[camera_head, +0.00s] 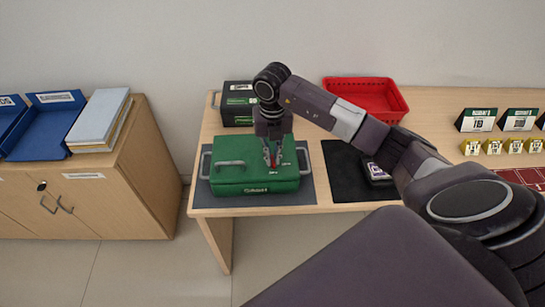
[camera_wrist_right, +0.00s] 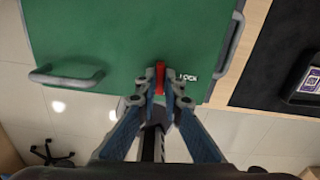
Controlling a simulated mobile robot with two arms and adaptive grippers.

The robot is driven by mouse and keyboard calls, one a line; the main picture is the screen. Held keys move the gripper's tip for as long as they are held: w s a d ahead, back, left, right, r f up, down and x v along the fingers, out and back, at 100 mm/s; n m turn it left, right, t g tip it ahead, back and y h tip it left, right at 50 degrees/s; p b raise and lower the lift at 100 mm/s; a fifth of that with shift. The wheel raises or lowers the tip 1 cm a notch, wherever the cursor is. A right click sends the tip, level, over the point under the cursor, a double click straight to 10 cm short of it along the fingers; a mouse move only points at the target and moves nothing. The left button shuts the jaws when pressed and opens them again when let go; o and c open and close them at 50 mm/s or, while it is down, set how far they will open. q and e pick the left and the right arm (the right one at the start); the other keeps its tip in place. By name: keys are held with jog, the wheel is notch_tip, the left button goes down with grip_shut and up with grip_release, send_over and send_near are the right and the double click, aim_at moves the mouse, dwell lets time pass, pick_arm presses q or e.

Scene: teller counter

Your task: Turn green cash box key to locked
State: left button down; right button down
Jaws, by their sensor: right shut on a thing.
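The green cash box (camera_head: 240,180) sits on a dark mat on the counter, lid shut, with a grey handle on its top and one on each side. My right gripper (camera_head: 273,160) points down at the box lid and is shut on a red key (camera_wrist_right: 160,77). In the right wrist view, the box top (camera_wrist_right: 110,30) fills the upper left, and the fingers (camera_wrist_right: 160,84) pinch the key from both sides. A white "LOCK" label (camera_wrist_right: 188,77) is printed just right of the key. The keyhole is hidden beneath the key and fingers. My left gripper is not in view.
A dark green and black box (camera_head: 237,104) stands behind the cash box. A red basket (camera_head: 367,97) is at the back. A black mat (camera_head: 345,165) with a small device lies to the right. A cabinet with blue trays (camera_head: 50,122) stands left, across a floor gap.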

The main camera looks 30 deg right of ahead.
jog(key=n+b, duration=0.3)
jog(key=n, duration=0.2)
jog(key=shift+f+b, duration=0.15)
jog(key=shift+b, duration=0.15)
jog(key=n+b, duration=0.3)
jog(key=n, duration=0.2)
jog(key=shift+n, duration=0.3)
jog(key=n+b, duration=0.2)
jog(key=n, duration=0.1)
jog(key=shift+n+b, duration=0.85)
jog(key=shift+n, duration=0.75)
jog(key=shift+r, duration=0.2)
jog(key=c, duration=2.1)
grip_release()
